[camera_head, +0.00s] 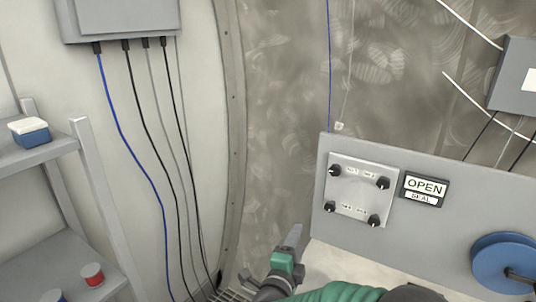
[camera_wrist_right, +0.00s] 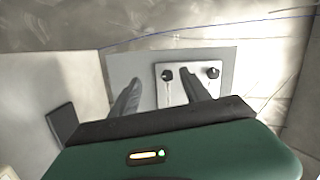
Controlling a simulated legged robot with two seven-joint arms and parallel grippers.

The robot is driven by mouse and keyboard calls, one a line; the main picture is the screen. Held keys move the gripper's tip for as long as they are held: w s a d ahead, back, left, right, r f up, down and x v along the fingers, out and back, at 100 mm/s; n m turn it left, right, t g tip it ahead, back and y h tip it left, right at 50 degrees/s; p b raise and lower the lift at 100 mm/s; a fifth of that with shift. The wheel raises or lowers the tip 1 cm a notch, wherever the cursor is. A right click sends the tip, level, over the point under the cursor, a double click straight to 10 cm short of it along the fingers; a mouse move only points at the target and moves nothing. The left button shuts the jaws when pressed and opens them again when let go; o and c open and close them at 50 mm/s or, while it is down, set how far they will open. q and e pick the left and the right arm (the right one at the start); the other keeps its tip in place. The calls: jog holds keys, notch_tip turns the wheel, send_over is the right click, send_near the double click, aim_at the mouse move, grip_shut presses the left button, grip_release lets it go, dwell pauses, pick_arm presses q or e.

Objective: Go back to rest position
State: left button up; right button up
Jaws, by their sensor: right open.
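My right gripper (camera_head: 293,238) is at the bottom centre of the head view, left of the grey control panel (camera_head: 450,205) and apart from it in that view. Its green arm comes in from the bottom right. In the right wrist view the two fingers (camera_wrist_right: 159,76) are spread with nothing between them, and the knob plate (camera_wrist_right: 190,72) shows beyond them. My left gripper is in neither view.
The panel carries a knob plate (camera_head: 361,190), an OPEN/SEAL sign (camera_head: 424,189) and a blue wheel (camera_head: 503,263). At the left stands a shelf (camera_head: 45,157) with a blue-and-white box (camera_head: 30,132) and a red can (camera_head: 92,274). Cables hang from a wall box (camera_head: 125,18).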

jog(key=s+f+n+g+y, duration=0.4)
jog(key=s+f+n+y, duration=0.3)
jog(key=n, duration=0.7)
jog(key=s+d+f+n+g, duration=0.2)
jog(key=s+d+f+g, duration=0.1)
jog(key=s, duration=0.4)
jog(key=s+d+f+n+g, duration=0.2)
jog(key=s+d+f+g, duration=0.1)
jog(key=s, duration=0.4)
jog(key=s+d+f+n+g, duration=0.3)
jog(key=s+f, duration=0.1)
jog(key=s, duration=0.3)
jog(key=shift+s+d, duration=0.15)
jog(key=shift+s, duration=0.1)
jog(key=shift+w, duration=0.1)
